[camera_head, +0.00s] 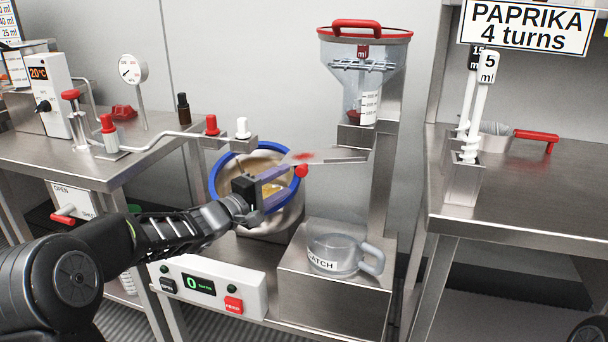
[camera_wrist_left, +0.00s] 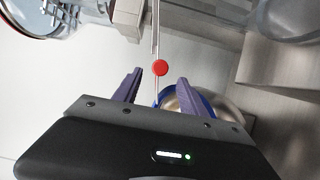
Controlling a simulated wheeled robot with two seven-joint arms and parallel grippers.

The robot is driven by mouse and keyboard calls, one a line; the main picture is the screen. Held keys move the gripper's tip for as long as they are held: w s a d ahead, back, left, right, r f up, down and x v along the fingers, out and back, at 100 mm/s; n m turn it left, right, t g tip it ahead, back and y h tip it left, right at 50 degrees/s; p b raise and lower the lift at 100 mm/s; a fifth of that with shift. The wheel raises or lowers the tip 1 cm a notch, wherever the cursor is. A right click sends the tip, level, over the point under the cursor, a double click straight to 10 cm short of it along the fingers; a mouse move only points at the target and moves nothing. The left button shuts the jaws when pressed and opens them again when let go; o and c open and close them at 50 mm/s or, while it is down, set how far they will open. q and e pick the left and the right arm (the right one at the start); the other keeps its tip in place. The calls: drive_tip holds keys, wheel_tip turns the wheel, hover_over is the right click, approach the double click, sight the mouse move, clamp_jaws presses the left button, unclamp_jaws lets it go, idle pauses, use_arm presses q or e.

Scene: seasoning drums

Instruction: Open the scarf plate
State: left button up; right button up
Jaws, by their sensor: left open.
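The scarf plate (camera_head: 342,154) is a thin flat metal plate under the clear hopper (camera_head: 343,82), with a red smear on its left part. A round red knob (camera_head: 302,171) sits at its near edge. My left gripper (camera_head: 284,184) is open, with purple fingers just left of the knob. In the left wrist view the red knob (camera_wrist_left: 160,68) lies ahead, in line with the gap between the open fingers (camera_wrist_left: 160,84). The fingers do not appear closed on it. The plate shows there edge-on as a thin strip. My right gripper is out of view.
A blue-rimmed drum (camera_head: 216,184) stands behind and below my left gripper. A clear batch jug (camera_head: 338,258) sits on a metal block below the hopper. A turns counter box (camera_head: 213,284) is in front.

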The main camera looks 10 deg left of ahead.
sight(299, 173)
use_arm(q)
drive_tip(key=shift+w, duration=0.1)
drive_tip(key=b+x, duration=0.2)
drive_tip(key=x, duration=0.5)
drive_tip(key=shift+w+d, duration=0.25)
drive_tip(key=shift+w, duration=0.05)
drive_tip(key=shift+c, duration=0.5)
clamp_jaws()
idle(0.8)
